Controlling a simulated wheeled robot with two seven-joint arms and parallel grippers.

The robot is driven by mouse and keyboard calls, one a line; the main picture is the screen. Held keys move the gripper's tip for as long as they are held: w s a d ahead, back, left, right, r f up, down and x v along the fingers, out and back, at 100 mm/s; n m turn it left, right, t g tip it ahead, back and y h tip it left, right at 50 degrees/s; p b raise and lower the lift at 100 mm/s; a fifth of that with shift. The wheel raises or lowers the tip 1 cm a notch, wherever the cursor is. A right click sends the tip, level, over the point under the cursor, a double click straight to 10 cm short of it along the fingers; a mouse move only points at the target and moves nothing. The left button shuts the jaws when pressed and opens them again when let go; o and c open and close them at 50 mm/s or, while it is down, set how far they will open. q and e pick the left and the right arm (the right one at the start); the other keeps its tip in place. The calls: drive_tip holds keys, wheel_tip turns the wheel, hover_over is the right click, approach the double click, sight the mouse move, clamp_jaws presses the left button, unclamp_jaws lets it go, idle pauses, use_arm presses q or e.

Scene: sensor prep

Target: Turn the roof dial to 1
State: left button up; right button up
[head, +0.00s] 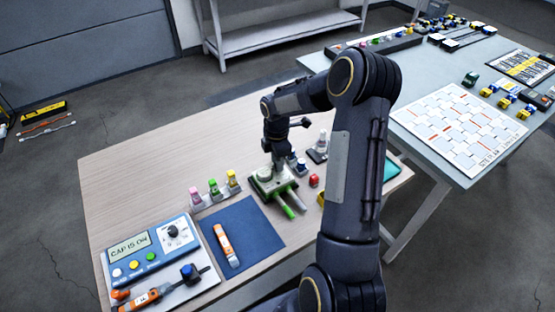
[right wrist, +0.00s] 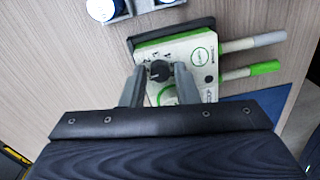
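A white and green sensor device (head: 262,187) lies on the wooden table in the head view, under my right gripper (head: 281,160). In the right wrist view its pale top (right wrist: 200,52) shows round green labels and a small black dial (right wrist: 159,71). The fingers of my right gripper (right wrist: 159,86) are apart, one on each side of the dial, near its level. I cannot tell whether they touch it. The dial's marks are too small to read, and the fingers partly hide the top. My left gripper is not in view.
A blue control box (head: 150,250) reading "CAP IS ON" stands at the table's front left. A blue mat (head: 258,235) holds an orange and white tool (head: 226,245). Small coloured bottles (head: 213,187) stand behind the mat. The table's back left is clear.

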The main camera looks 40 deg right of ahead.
drive_tip(key=shift+o, duration=1.1)
wheel_tip(320, 180, up, 7)
drive_tip(key=shift+w+r, duration=0.15)
drive_tip(key=shift+r, duration=0.3)
